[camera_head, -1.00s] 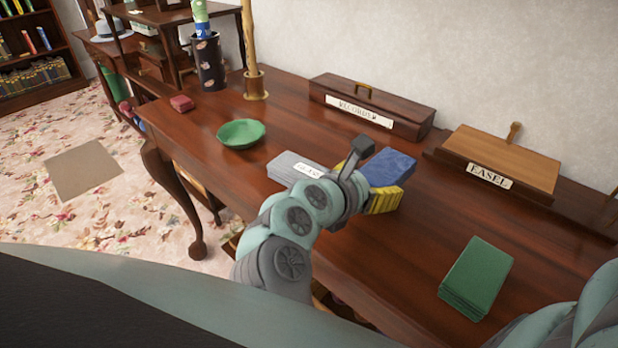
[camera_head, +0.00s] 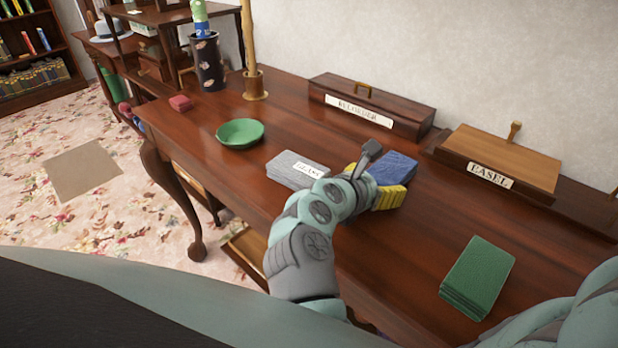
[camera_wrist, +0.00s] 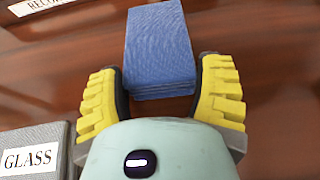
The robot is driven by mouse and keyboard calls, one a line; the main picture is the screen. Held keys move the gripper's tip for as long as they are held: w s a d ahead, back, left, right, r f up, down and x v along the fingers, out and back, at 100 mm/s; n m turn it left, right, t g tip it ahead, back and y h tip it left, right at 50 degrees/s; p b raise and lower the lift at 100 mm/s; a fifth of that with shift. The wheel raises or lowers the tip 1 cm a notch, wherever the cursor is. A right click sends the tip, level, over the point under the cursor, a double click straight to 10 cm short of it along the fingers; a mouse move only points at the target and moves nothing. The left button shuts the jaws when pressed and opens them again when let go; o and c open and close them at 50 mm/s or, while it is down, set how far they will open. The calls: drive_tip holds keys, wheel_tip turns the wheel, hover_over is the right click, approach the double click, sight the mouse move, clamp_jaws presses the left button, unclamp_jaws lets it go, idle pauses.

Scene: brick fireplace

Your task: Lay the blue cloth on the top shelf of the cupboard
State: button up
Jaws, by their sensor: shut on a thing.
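The blue cloth (camera_head: 397,167) is a folded, layered stack on the wooden table, right of the grey GLASS stack. In the wrist view the blue cloth (camera_wrist: 160,45) lies between the yellow-padded fingers, its near end in their grasp. My gripper (camera_wrist: 162,78) is shut on it. In the head view my gripper (camera_head: 388,190) is partly hidden behind my own arm. I cannot tell whether the cloth touches the table. No cupboard can be clearly made out.
On the wooden table (camera_head: 400,270) are a grey stack labelled GLASS (camera_head: 290,170), a green bowl (camera_head: 240,133), a green folded stack (camera_head: 478,278), a RECORDER box (camera_head: 372,100) and an EASEL box (camera_head: 500,160). A bookcase (camera_head: 38,68) stands far left.

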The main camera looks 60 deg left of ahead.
drive_tip(key=shift+f, duration=0.2)
drive_tip(key=o, duration=1.2)
drive_tip(key=shift+r, duration=0.1)
drive_tip(key=shift+o, duration=0.2)
drive_tip(key=shift+r, duration=0.15)
